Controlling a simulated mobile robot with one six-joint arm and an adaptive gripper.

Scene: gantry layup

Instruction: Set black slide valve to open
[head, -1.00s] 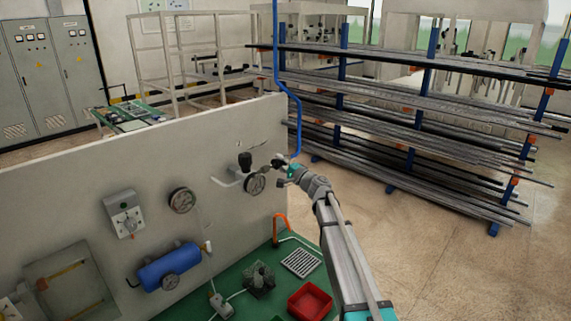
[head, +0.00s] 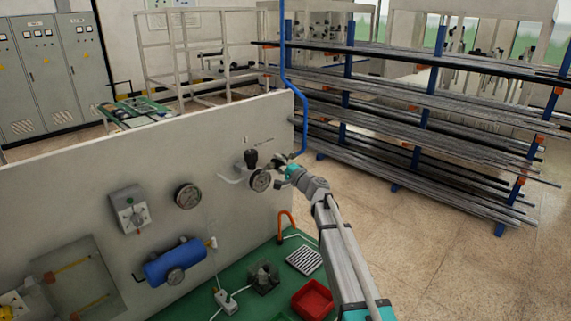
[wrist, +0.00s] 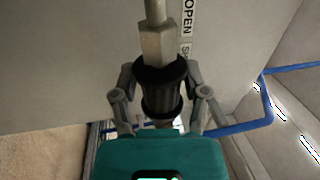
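The black slide valve is a ribbed black sleeve (wrist: 162,90) on a pale metal rod with a hexagonal piece, in the middle of the wrist view. An OPEN label (wrist: 188,18) is on the panel beside the rod, with a second word below it partly hidden. My gripper (wrist: 161,80) has one finger on each side of the sleeve, and both fingertips appear to touch it. In the head view my gripper (head: 287,169) is at the panel's right end, where the sleeve shows only as a small dark spot (head: 281,159).
A round gauge (head: 261,180) and a black-knobbed valve (head: 251,159) are just left of my gripper. A blue pipe (head: 303,115) runs close on the right. A red bin (head: 312,299) stands below on the green base. A pipe rack (head: 430,120) stands behind right, with open floor before it.

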